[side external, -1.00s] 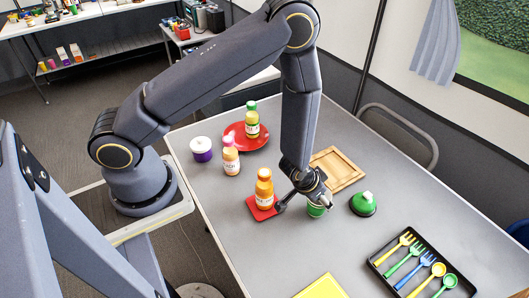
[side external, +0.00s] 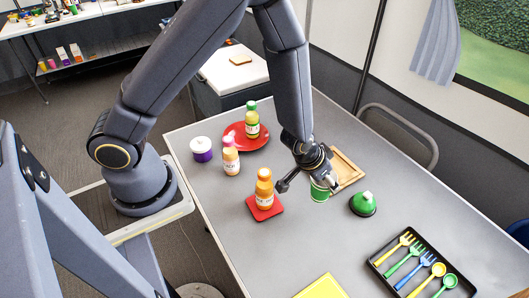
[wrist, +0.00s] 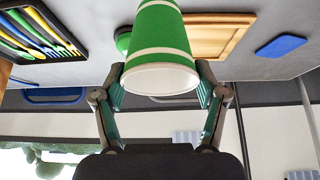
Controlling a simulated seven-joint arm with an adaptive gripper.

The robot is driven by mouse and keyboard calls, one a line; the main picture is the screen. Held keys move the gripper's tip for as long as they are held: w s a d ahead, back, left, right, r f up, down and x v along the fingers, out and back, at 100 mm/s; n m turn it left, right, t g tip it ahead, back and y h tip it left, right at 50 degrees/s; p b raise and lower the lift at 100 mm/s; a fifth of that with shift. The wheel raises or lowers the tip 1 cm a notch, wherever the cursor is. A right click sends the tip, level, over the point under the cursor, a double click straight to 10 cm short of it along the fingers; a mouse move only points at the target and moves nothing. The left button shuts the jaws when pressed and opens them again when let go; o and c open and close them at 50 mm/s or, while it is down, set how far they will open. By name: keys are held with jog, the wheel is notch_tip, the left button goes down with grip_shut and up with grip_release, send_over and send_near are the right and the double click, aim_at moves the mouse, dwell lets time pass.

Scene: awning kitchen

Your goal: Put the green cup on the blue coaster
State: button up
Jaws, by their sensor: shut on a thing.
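My gripper (side external: 309,178) is shut on the green cup (side external: 319,193), which has white bands. In the wrist view the fingers (wrist: 160,80) clasp the cup (wrist: 160,38) from both sides, with its white end toward the camera. In the side external view the cup appears held above the table, partly covered by my gripper. The blue coaster (wrist: 281,46) lies flat and bare on the table in the wrist view, beyond the wooden tray. My arm appears to hide the coaster in the side external view.
The wooden tray (side external: 347,168) lies beside my gripper, with a green-topped object (side external: 363,204) nearby. A black cutlery tray (side external: 414,265) is at front right. An orange bottle stands on a red coaster (side external: 277,210). More bottles and a red plate (side external: 263,142) are farther back.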

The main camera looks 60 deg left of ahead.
jog(key=shift+s+r, duration=0.15)
jog(key=shift+r, duration=0.4)
jog(key=w+a+r+n+g+y, duration=0.1)
jog(key=w+a+r+n+y, duration=0.15)
jog(key=a, duration=1.15)
jog(key=w+a+r+n+y, duration=0.1)
jog(key=w+a+r+n, duration=0.2)
jog(key=a, duration=1.1)
jog(key=shift+n, duration=0.45)
jog(key=shift+w+a+f, duration=0.65)
jog(key=shift+w+f, duration=1.5)
jog(key=shift+f, duration=0.1)
jog(key=shift+w+a+f, duration=0.7)
jog(key=shift+w+f, duration=1.4)
jog(key=shift+f, duration=0.1)
jog(key=shift+w+a+f, duration=0.65)
jog(key=shift+w+f, duration=1.5)
jog(key=shift+f, duration=0.1)
